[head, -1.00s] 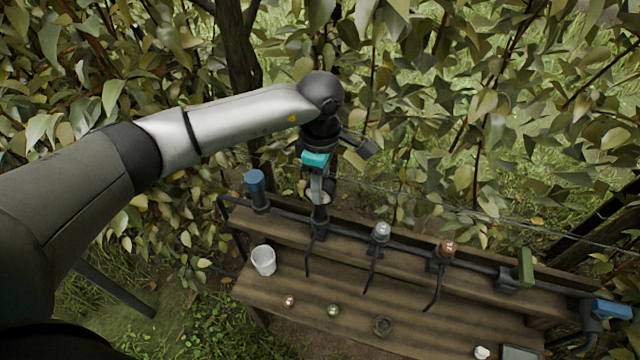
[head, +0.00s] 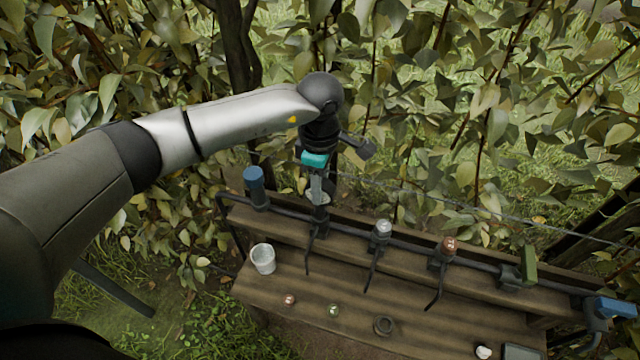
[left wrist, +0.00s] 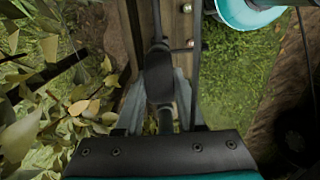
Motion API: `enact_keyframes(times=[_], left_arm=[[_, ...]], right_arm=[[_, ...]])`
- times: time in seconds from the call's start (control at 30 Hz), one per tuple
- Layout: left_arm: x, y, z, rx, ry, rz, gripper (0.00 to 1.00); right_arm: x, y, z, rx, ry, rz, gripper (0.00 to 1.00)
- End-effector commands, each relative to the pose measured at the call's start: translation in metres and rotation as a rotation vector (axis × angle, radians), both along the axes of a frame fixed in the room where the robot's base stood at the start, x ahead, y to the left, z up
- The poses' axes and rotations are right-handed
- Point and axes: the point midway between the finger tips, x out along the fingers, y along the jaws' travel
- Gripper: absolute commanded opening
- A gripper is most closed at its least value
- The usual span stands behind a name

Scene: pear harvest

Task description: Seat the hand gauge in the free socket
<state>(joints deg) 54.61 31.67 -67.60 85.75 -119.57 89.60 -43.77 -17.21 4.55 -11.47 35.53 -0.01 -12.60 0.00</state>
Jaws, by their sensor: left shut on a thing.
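My left gripper (head: 319,199) hangs pointing down at the rail, over the holder (head: 320,226) between the blue-topped tool and the silver-knobbed one. It is shut on the hand gauge, which is mostly hidden by the fingers; a small pale part shows beside them. In the left wrist view, the gripper fingers (left wrist: 160,118) stand on both sides of a dark upright block (left wrist: 160,78). The held thing and the holder overlap in the head view, and I cannot tell whether the gauge is inside the socket. My right gripper is not in view.
The rail also carries a blue-topped tool (head: 255,186), a silver knob (head: 382,229), a copper knob (head: 449,246), a green block (head: 529,263) and a blue handle (head: 613,307). Dark hooks hang down over the wooden bench (head: 410,335). A white cup (head: 263,259) and small balls stand there. Foliage surrounds everything.

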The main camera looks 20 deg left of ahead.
Motion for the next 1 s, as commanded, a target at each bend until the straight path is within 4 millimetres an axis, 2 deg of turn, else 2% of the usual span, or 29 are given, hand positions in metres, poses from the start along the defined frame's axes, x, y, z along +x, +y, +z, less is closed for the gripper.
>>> enact_keyframes(times=[0.9, 0.93, 1.0], left_arm=[[0.000, 0.000, -0.012, 0.000, -0.001, 0.001, 0.00], [0.000, 0.000, -0.012, 0.000, -0.001, 0.001, 0.38], [0.000, 0.000, -0.011, 0.000, -0.001, 0.001, 0.46]], right_arm=[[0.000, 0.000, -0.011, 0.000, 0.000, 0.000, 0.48], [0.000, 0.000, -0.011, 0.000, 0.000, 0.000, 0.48], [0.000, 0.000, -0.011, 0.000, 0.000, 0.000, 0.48]])
